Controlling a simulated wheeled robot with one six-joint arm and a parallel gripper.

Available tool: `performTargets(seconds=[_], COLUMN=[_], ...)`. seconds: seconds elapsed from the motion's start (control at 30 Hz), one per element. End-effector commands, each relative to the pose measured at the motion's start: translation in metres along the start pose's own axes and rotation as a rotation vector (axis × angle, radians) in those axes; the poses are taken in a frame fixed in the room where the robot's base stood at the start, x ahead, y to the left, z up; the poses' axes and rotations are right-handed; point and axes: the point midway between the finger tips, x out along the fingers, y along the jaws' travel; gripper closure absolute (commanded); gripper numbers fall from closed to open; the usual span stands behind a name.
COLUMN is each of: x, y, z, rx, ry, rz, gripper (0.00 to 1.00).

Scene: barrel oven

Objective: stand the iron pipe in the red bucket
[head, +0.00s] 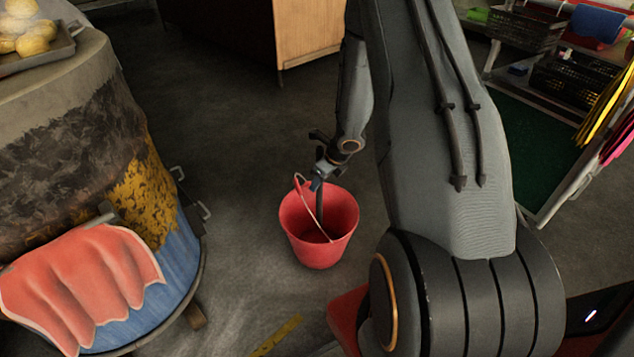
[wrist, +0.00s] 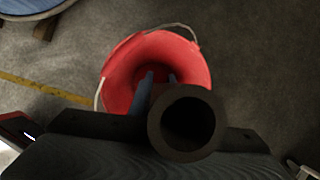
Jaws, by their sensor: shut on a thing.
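The red bucket (head: 318,248) stands upright on the floor in the middle of the head view, its handle leaning across the opening. It also shows below my gripper in the wrist view (wrist: 115,85). My gripper (head: 317,183) is at the bucket's rim height or a little above it, shut on the dark iron pipe (head: 319,204). The pipe looks upright and its lower part reaches down inside the bucket. In the wrist view its open round end (wrist: 160,140) faces the camera. Whether its lower end touches the bucket's bottom cannot be told.
A rusty barrel oven (head: 150,195) with a red cloth (head: 85,285) stands at the left. A wooden cabinet (head: 310,38) is behind. A rack with black crates (head: 570,80) stands at the right. The floor around the bucket is mostly clear.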

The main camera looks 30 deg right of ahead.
Motion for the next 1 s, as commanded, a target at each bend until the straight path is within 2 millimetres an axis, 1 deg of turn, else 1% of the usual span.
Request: performTargets(seconds=[0.03,0.6,0.8,1.0], x=[0.005,0.038,0.044,0.046], y=[-0.001,-0.001,0.0,0.0], z=[-0.002,-0.016,-0.019,-0.02], rx=[0.001,0.001,0.0,0.001], ry=[-0.001,-0.001,0.0,0.0], rz=[0.0,-0.001,0.0,0.0], gripper=[1.0,1.0,1.0,1.0])
